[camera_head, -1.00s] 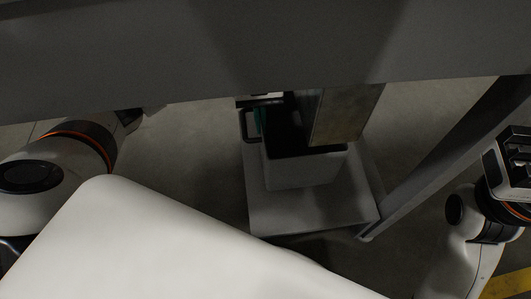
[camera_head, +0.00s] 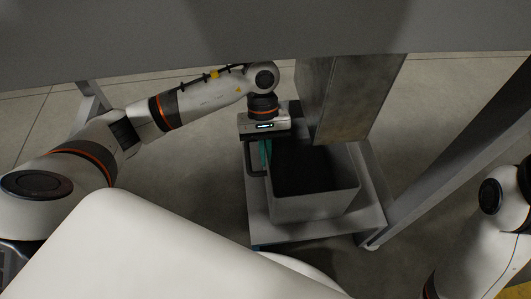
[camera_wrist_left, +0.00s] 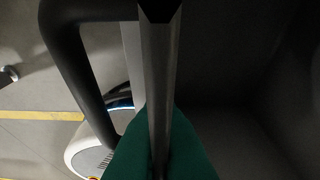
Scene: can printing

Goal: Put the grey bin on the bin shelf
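The grey bin (camera_head: 312,207) is an open box with a dark inside, upright over a low light-grey platform (camera_head: 345,228) in the head view. I cannot tell whether it rests on it or is slightly raised. My left gripper (camera_head: 265,152) comes down at the bin's left side, beside a dark handle (camera_head: 254,172). In the left wrist view its teal fingers (camera_wrist_left: 158,150) lie on both sides of the bin's wall edge (camera_wrist_left: 160,75), closed on it; the handle (camera_wrist_left: 82,75) is at left. My right gripper is out of view. No bin shelf is clearly identifiable.
A metal chute (camera_head: 352,95) hangs close over the bin's back right. A grey beam (camera_head: 200,40) crosses the top, and a slanted leg (camera_head: 450,150) stands right of the platform. Open floor (camera_head: 190,175) lies to the left.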

